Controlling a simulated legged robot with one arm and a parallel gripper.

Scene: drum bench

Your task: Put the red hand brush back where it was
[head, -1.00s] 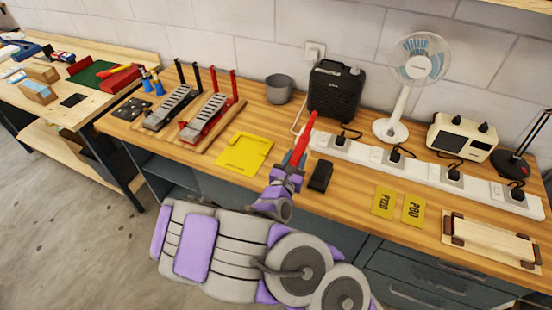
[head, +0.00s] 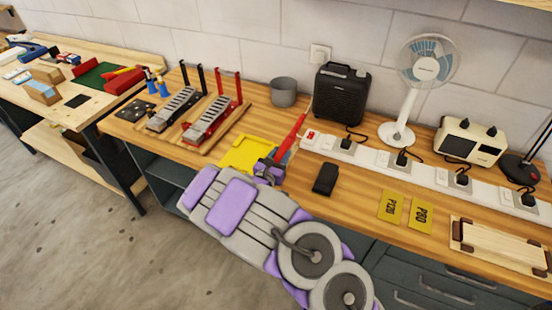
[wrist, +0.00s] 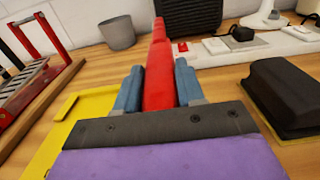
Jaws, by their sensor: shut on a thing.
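The red hand brush (head: 292,132) is held in my gripper (head: 276,160), its red length pointing up and away toward the wall. In the wrist view the brush (wrist: 159,75) stands between the two blue fingers of my gripper (wrist: 158,90), which are shut on it. Its lower part is hidden behind the gripper body. The gripper is over the bench by the right side of a yellow tray (head: 240,153), which also shows in the wrist view (wrist: 75,108). I cannot tell whether the brush touches the bench.
A black block (head: 325,179) lies right of the gripper. A white power strip (head: 375,157) runs behind it, with a black speaker (head: 341,94), a fan (head: 408,100) and a grey pot (head: 284,92) beyond. Two pedals (head: 208,125) stand left. Yellow P120 (head: 390,207) and P80 (head: 421,216) sheets lie right.

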